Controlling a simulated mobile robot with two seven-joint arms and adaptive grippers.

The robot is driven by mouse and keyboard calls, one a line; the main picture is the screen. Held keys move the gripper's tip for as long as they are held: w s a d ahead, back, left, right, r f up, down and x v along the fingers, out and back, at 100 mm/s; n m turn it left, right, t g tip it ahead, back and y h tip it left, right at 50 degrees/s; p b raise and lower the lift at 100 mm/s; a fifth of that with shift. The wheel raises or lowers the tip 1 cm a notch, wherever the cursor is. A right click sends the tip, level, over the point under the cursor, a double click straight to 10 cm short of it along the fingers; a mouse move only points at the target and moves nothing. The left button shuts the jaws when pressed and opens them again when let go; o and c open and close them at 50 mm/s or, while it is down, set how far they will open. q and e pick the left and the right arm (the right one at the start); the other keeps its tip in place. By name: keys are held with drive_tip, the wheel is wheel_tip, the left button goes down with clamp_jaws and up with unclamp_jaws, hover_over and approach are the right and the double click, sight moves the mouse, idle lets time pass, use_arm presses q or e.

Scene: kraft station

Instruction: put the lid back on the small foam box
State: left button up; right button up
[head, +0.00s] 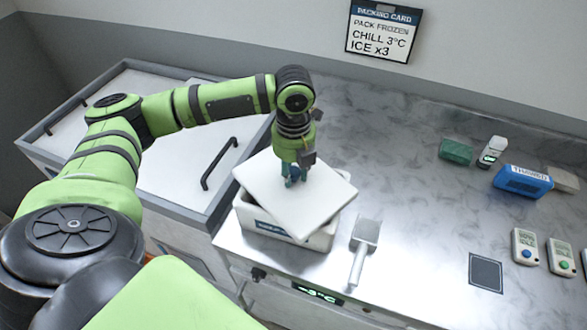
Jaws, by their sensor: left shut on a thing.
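The small foam box (322,240) is white and stands near the front edge of the counter, with a dark label on its front wall. Its white lid (315,205) is over the box, turned at an angle to it, so a lid corner juts out past the front wall. I cannot tell whether the lid touches the rim. My left gripper (292,181) points down at the middle of the lid and is shut on it, probably by a handle that the fingers hide. The inside of the box is mostly hidden. My right gripper is not in view.
A metal scoop (364,240) lies just right of the box. A chest with a black-handled lid (180,150) stands at left. Further right are a green block (456,151), a white bottle (491,152), a blue pack (522,182), a dark pad (486,272) and handheld devices (526,247). The counter's middle is clear.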

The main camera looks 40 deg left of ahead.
use_arm(q)
drive_tip(key=o, duration=1.7)
drive_tip(key=shift+c, duration=0.2)
drive_tip(key=shift+r, duration=0.15)
wheel_tip(320, 180, up, 2)
drive_tip(key=p, duration=0.3)
drive_tip(key=shift+r, duration=0.2)
drive_tip(key=shift+r+p, duration=1)
drive_tip(key=shift+p, duration=0.05)
drive_tip(key=shift+r, duration=1.15)
